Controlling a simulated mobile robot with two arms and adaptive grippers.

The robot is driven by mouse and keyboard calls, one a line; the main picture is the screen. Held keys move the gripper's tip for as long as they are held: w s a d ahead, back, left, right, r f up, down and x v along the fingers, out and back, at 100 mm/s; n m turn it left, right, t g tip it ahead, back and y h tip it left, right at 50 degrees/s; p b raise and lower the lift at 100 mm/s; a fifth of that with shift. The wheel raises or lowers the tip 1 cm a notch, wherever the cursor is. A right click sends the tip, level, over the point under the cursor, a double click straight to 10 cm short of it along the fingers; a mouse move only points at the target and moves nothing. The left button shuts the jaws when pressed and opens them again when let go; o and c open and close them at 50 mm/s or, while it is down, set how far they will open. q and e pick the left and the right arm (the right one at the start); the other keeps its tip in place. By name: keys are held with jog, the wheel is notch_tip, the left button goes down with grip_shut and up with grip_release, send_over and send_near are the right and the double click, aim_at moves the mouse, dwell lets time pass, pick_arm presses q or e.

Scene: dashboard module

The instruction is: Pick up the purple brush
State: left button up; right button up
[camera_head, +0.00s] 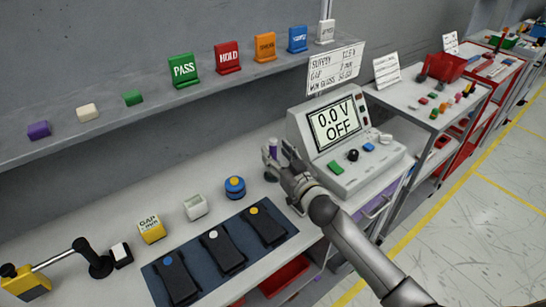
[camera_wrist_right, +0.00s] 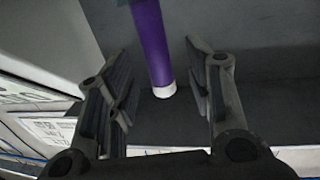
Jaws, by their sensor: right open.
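The purple brush (camera_wrist_right: 152,45) is a purple cylinder with a white end, and in the right wrist view it reaches in from the top edge to between the two dark fingers. My right gripper (camera_wrist_right: 163,95) is open, with a visible gap on both sides of the brush. In the head view the brush (camera_head: 273,152) shows as a small purple piece with a grey top, at my right gripper (camera_head: 277,168), left of the display unit. The gripper partly covers it there. My left gripper is not in view.
The display unit (camera_head: 365,172) reading "0.0 V OFF" stands just right of my gripper. A blue mat (camera_head: 202,262) with dark modules, a blue round item (camera_head: 235,187) and a white box (camera_head: 195,206) lie left. A shelf (camera_head: 60,150) with colored blocks runs behind.

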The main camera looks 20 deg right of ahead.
jog(key=shift+w+a, duration=0.15)
jog(key=shift+w, duration=1)
jog(key=shift+w+a, duration=0.1)
jog(key=shift+w, duration=0.2)
jog(key=shift+c, duration=0.8)
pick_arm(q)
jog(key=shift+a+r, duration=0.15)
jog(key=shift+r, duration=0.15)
pick_arm(e)
grip_shut()
